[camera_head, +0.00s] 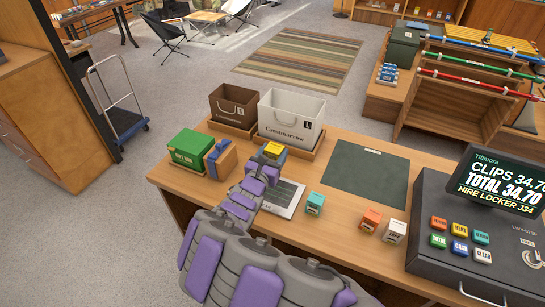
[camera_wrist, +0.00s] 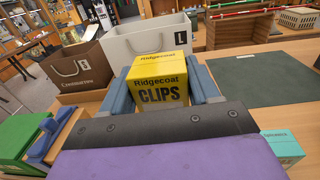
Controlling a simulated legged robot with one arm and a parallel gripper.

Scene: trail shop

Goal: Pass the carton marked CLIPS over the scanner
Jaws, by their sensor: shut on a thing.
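The yellow carton (camera_head: 273,149) is small in the head view; in the wrist view the carton (camera_wrist: 160,85) shows "Ridgecoat CLIPS" in dark print. My gripper (camera_wrist: 162,88) is shut on it, with a blue-grey finger on each side. In the head view my gripper (camera_head: 270,156) is near the back of the counter, in front of the white bag. The scanner (camera_head: 288,201), a pale flat plate with a dark window, lies just in front and to the right, partly hidden by my arm. The till screen (camera_head: 500,180) reads "CLIPS 34.70, TOTAL 34.70, HIRE LOCKER J34".
A brown bag (camera_head: 234,105) and a white bag (camera_head: 290,118) stand on trays behind. Teal (camera_head: 315,204), orange (camera_head: 370,219) and white (camera_head: 395,231) cartons stand right. The dark mat (camera_head: 366,175) is empty.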

